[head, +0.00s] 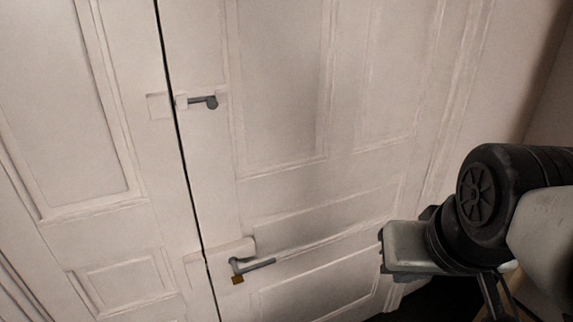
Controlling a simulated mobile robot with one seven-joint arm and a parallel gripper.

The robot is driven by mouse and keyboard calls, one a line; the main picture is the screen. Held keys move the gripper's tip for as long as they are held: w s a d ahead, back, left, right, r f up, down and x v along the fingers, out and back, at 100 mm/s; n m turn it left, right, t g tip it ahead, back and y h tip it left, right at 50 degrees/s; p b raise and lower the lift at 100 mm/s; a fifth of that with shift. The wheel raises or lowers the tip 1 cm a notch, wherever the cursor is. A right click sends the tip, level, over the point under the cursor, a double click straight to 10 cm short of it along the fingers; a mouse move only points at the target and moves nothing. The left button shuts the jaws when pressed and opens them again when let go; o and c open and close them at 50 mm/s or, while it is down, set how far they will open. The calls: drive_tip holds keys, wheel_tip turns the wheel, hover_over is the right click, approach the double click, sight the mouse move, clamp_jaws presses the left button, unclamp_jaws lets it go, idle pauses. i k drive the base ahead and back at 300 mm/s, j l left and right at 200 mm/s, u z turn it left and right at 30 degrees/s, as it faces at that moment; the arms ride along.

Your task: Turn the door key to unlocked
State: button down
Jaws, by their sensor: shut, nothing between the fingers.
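A pale panelled door (290,80) fills most of the head view. A small brass key (237,280) sits just below the pivot of the lower dark lever handle (255,264). The key is too small for me to tell its angle or whether the lock is open. My gripper (497,302) is at the lower right, below my dark wrist joint, and partly cut off by the bottom edge. It is shut and empty, well to the right of the key and apart from the door handle.
A second dark handle (203,102) is higher on the door, near the vertical seam. A second pale panel (65,110) lies left of the seam. Nothing stands before the lower handle. A dark floor patch (415,303) shows at the lower right.

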sight(238, 279)
drive_tip(key=u, duration=0.9)
drive_tip(key=j+u, duration=0.1)
